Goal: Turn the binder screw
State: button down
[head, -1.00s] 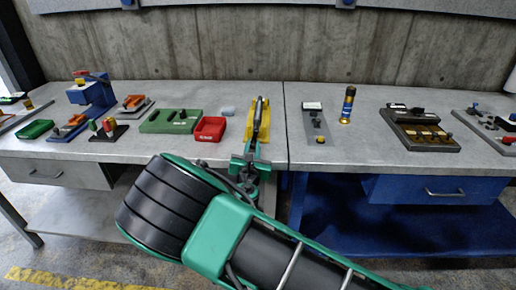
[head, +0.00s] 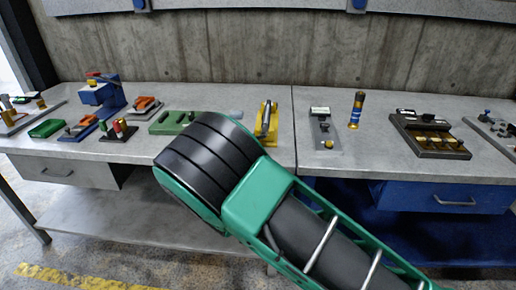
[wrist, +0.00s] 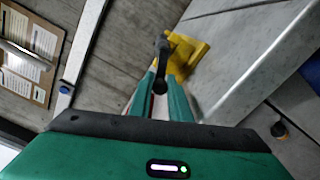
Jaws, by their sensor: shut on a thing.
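A yellow fixture (head: 272,121) with a dark bar along it stands near the front edge of the bench, just left of the seam. In the wrist view the yellow fixture (wrist: 187,58) lies beyond my fingers. A dark lever (wrist: 161,52) with a rounded end reaches from it back between the fingers. My gripper (wrist: 160,78) is shut on this dark lever, one green finger on each side. In the head view my own arm hides the gripper. I cannot tell which part is the binder screw.
A blue-and-gold cylinder (head: 356,110) stands right of a grey plate (head: 323,133). A dark block with gold parts (head: 430,137) is farther right. At left are a green tray (head: 46,128) and a blue press (head: 103,93). My arm covers part of the bench front.

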jog(key=m, duration=0.1)
jog(key=r+m, duration=0.1)
jog(key=m, duration=0.2)
jog(key=r+m, duration=0.1)
jog(key=m, duration=0.1)
jog(key=shift+r+m, duration=0.15)
jog(key=shift+m, duration=0.15)
jog(key=m, duration=0.1)
jog(key=r+m, duration=0.1)
jog(key=m, duration=0.1)
jog(key=d+m, duration=0.1)
jog(key=m, duration=0.1)
jog(key=shift+r, duration=0.25)
jog(key=m, duration=0.2)
jog(key=d+m, duration=0.1)
jog(key=m, duration=0.1)
jog(key=r+m, duration=0.1)
jog(key=shift+d+m, duration=0.15)
jog(key=shift+m, duration=0.25)
jog(key=shift+s+d+r+m, duration=0.1)
jog(key=shift+d+m, duration=0.15)
jog(key=shift+m, duration=0.6)
jog(key=shift+w+d+m, duration=0.1)
jog(key=shift+d+m, duration=0.1)
jog(key=shift+m, duration=0.6)
jog(key=shift+s+d+r+m, duration=0.1)
jog(key=shift+d+m, duration=0.15)
jog(key=shift+m, duration=0.6)
jog(key=shift+f, duration=0.1)
